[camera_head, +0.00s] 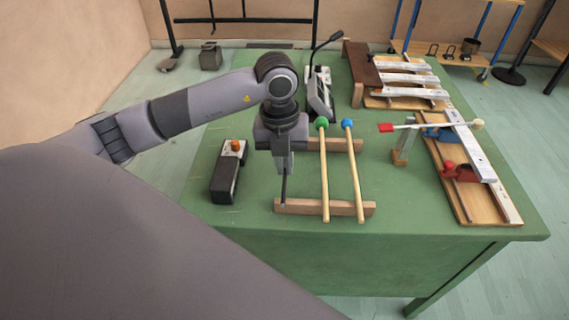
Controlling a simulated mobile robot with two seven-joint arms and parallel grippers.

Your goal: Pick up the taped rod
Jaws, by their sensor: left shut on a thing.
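My left gripper (283,168) points down over the left end of a wooden rack. It is shut on a thin dark rod (284,190), seen below the fingers, which looks like the taped rod. The rod's lower end is close to the front bar of the rack (345,208); whether it touches the bar is hard to tell. Its upper part is hidden by the gripper, and I cannot make out its tape. A green-headed mallet (324,170) and a blue-headed mallet (354,170) lie across the rack, to the right of the gripper. My right gripper is not in view.
A black box with an orange knob (229,172) stands left of the rack on the green table (400,245). A gooseneck device (320,92) stands behind. To the right are a red-tipped stick (420,125) on a stand and metal bars on wooden boards (455,190).

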